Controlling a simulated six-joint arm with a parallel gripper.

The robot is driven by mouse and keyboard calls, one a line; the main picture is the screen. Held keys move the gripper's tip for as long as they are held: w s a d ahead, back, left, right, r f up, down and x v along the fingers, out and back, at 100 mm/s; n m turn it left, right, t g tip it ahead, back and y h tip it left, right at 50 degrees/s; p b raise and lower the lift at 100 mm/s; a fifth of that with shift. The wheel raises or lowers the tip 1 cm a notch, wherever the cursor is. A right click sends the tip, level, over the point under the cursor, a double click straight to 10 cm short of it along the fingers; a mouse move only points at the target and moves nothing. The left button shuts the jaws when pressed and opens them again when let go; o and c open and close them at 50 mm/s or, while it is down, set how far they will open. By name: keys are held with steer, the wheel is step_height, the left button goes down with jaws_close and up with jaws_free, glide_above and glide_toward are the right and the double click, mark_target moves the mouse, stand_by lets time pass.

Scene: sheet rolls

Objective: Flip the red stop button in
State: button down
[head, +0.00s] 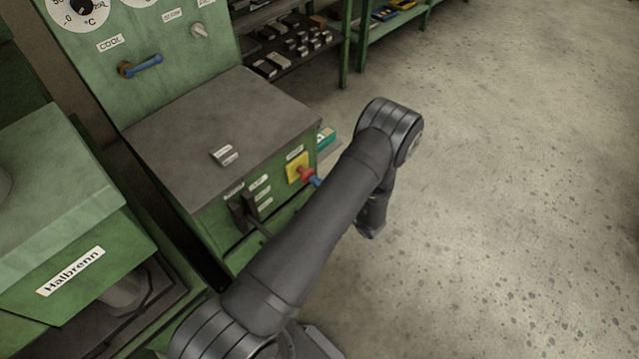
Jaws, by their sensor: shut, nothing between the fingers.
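The red stop button (306,174) sits on a yellow plate (293,166) on the front of the green cabinet, near its right end. It stands out from the plate. A small blue part (315,181) shows right beside the red button, partly covered by my arm; I cannot tell what it belongs to. My arm crosses in front of the cabinet, bends at the upper right, and its far end hangs down to the right of the button. My gripper is hidden behind the arm, so its distance from the button does not show.
A black lever (246,213) with labels beside it is left of the button. The cabinet's grey top (220,130) carries small labels. A blue-handled lever (141,66) is on the panel above. A green machine (60,220) marked Halbrenn stands left. The floor (520,200) at right is clear.

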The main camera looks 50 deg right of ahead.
steer(key=shift+w, duration=0.1)
steer(key=shift+w, duration=0.95)
steer(key=s, duration=1.4)
steer(key=shift+s, duration=0.2)
steer(key=w, duration=0.7)
steer(key=shift+w, duration=0.35)
steer(key=shift+w, duration=0.1)
